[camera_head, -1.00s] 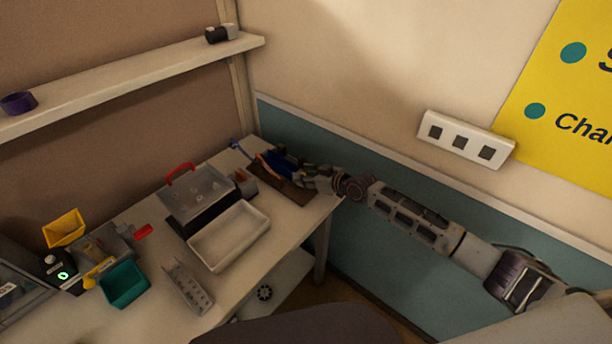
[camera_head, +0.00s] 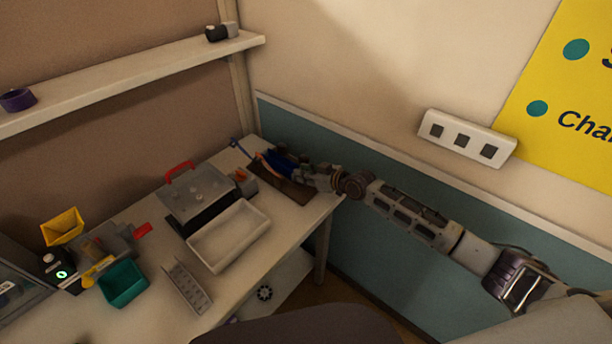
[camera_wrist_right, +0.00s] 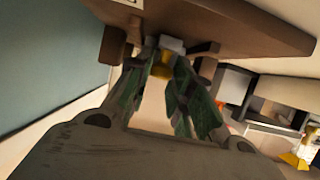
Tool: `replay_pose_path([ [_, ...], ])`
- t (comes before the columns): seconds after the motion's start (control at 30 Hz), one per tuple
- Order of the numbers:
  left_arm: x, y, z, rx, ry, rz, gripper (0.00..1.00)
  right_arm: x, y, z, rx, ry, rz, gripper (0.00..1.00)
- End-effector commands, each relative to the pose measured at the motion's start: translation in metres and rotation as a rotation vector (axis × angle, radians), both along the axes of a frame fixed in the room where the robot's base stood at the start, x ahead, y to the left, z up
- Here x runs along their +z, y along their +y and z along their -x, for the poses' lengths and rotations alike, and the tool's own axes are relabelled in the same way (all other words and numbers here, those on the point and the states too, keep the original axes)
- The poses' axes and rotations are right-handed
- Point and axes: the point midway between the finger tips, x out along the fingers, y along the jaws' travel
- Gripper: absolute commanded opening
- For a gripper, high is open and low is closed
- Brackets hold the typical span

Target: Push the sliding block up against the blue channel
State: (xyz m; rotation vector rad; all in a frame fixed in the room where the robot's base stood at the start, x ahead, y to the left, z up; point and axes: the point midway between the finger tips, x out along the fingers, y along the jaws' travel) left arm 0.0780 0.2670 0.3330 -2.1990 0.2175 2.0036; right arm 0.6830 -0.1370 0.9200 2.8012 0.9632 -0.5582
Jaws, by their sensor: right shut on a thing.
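A brown board (camera_head: 291,189) lies at the far right corner of the table, with the blue channel (camera_head: 279,161) on it. My right gripper (camera_head: 312,173) is over the board's right side, beside the channel. In the right wrist view my right gripper (camera_wrist_right: 168,68) is shut on a small grey block (camera_wrist_right: 172,43), which looks like the sliding block, under the brown board's edge as pictured. A yellowish part shows between the fingers. In the head view the block is too small and covered to tell its gap to the channel. My left gripper is not in view.
A grey case with a red handle (camera_head: 196,188) and a white tray (camera_head: 229,235) stand left of the board. A grey perforated rack (camera_head: 187,286), a green bin (camera_head: 122,283) and a yellow bin (camera_head: 63,228) are further left. The wall (camera_head: 380,180) is close behind my right arm.

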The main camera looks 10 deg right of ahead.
Motion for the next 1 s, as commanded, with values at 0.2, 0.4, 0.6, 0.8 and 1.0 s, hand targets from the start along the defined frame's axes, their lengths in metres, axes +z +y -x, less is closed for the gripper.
replay_pose_path([
  [0.2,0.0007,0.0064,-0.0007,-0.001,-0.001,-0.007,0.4,0.0013,0.0,-0.0004,-0.001,-0.002,0.0,0.25],
  [0.4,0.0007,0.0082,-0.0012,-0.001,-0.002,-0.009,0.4,0.0011,0.0001,-0.0002,0.0,-0.002,-0.001,0.41],
  [0.6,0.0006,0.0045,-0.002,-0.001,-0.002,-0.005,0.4,0.0008,0.0002,0.0,0.0,-0.002,-0.001,0.41],
  [0.8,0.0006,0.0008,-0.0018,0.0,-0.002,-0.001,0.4,0.0015,-0.0016,0.002,0.0,-0.001,-0.001,0.41],
  [1.0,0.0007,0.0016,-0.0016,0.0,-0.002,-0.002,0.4,0.005,-0.0083,0.0094,-0.001,-0.002,0.0,0.41],
])
